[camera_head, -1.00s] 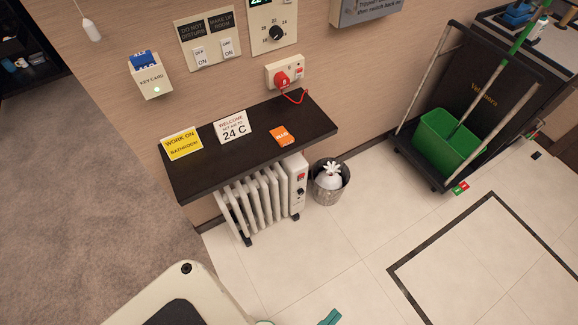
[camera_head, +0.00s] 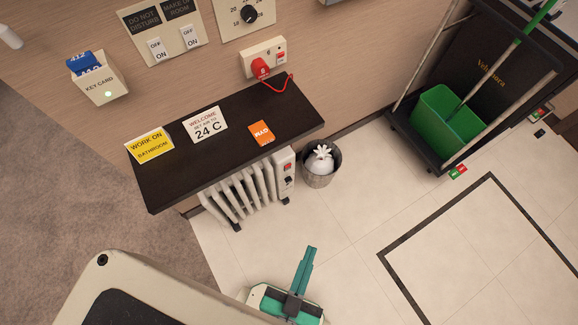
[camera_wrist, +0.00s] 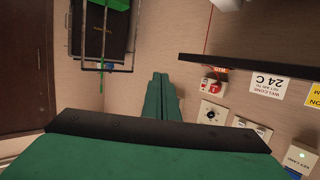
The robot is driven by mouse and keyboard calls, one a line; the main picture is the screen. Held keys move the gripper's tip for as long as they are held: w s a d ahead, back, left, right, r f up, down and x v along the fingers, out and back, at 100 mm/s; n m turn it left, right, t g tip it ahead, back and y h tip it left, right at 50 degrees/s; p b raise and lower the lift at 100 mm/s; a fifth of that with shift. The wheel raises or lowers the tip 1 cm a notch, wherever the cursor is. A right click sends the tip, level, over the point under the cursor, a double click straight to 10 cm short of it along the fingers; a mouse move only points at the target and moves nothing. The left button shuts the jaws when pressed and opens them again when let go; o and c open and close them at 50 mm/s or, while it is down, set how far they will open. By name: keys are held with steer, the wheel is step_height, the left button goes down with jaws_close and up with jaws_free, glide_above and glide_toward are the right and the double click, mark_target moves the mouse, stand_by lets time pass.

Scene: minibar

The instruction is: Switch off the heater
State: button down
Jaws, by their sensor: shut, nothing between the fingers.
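The white finned heater (camera_head: 243,192) stands on the floor under the dark shelf, its top partly hidden by the shelf. A red switch (camera_head: 288,167) and a small dial show on its right end panel. A red plug (camera_head: 261,68) sits in the wall socket above the shelf, with a red cord hanging from it; the plug also shows in the wrist view (camera_wrist: 213,87). My green gripper (camera_head: 305,268) is shut and empty, low in the head view, over the floor in front of the heater and apart from it. Its fingers (camera_wrist: 160,95) show closed together in the wrist view.
The dark shelf (camera_head: 190,170) holds a yellow sign, a white 24 C sign and an orange card. A bin (camera_head: 320,170) with a white bag stands right of the heater. A cleaning cart with a green bucket (camera_head: 450,125) is at the right. The floor in front is clear.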

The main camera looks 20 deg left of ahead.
steer(key=w+f+m+g+y, duration=0.1)
steer(key=w+f+m+g, duration=0.25)
steer(key=f, duration=1.15)
steer(key=w+f+m+g+y, duration=0.1)
steer(key=w+f+m+g, duration=0.3)
steer(key=f, duration=1.1)
steer(key=w+a+f+y, duration=0.3)
steer(key=w+f, duration=0.2)
steer(key=w, duration=0.3)
steer(key=w+a+r+y, duration=0.1)
steer(key=w+r+y, duration=0.1)
steer(key=w, duration=0.3)
steer(key=w+a+r+y, duration=0.1)
steer(key=w+a+y, duration=0.1)
steer(key=w, duration=0.3)
steer(key=shift+w+a+r+y, duration=0.15)
steer(key=shift+w+r+y, duration=0.2)
steer(key=shift+y, duration=0.35)
